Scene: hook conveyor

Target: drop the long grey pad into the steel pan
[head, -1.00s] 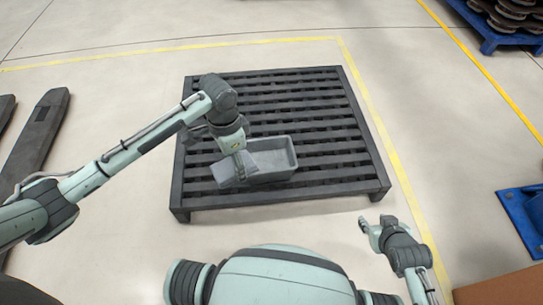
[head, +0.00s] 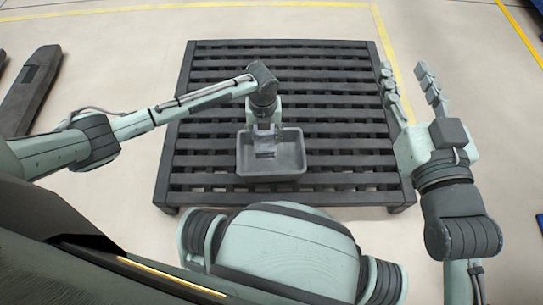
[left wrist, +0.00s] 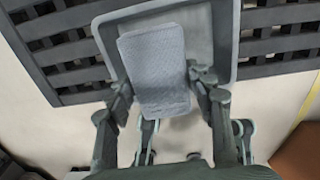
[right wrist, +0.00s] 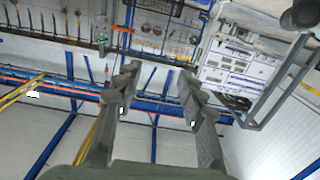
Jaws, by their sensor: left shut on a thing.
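The long grey pad (head: 265,147) is in my left gripper (head: 265,131), which is shut on it. The left wrist view shows the pad (left wrist: 155,70) between the two fingers (left wrist: 165,88). The steel pan (head: 271,176) is a grey, open rectangular tray on the slatted black pallet. In the head view the pad overlaps the pan's opening. In the left wrist view the pan (left wrist: 226,45) lies behind the pad, whose near end reaches past the rim. The gap between pad and pan floor is unclear. My right gripper (head: 404,73) is open and empty, its fingers apart.
The black pallet (head: 340,120) has bare slats around the pan. A dark pallet-truck fork (head: 30,90) lies on the floor at the left. Yellow lines (head: 200,5) mark the floor. The right wrist view shows a wall with racks and blue rails (right wrist: 150,80).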

